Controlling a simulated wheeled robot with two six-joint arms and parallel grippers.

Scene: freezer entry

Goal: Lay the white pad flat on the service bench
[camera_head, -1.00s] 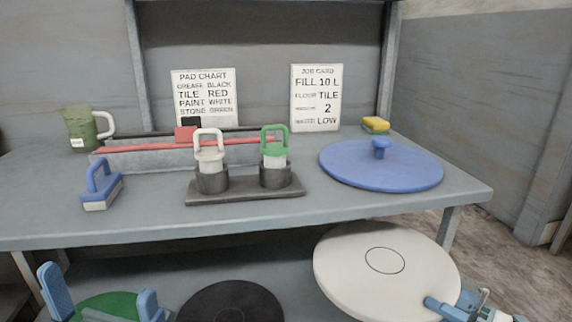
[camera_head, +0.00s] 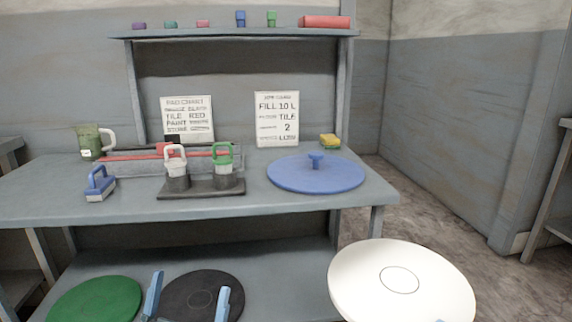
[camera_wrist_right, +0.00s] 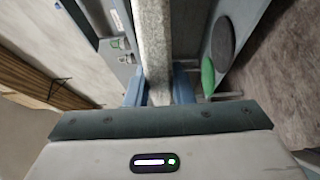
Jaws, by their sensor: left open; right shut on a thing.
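The white pad (camera_head: 385,280) is a large round disc with a thin ring at its centre, held out to the right of the bench's front corner. My right gripper (camera_wrist_right: 157,90) is shut on it; the wrist view shows the pad edge-on (camera_wrist_right: 156,45) between the fingers. In the head view this gripper is almost wholly out of frame. The service bench (camera_head: 110,208) is grey, with a blue round pad (camera_head: 330,175) with a knob flat on its right part. My left gripper (camera_head: 188,303) is open and empty, low in front of the lower shelf.
A two-cup caddy (camera_head: 200,190), a blue scrub brush (camera_head: 100,187), a green jug (camera_head: 90,142) and a yellow sponge (camera_head: 329,141) stand on the bench. Green (camera_head: 95,301) and black (camera_head: 200,296) discs lie on the lower shelf. Open floor lies to the right.

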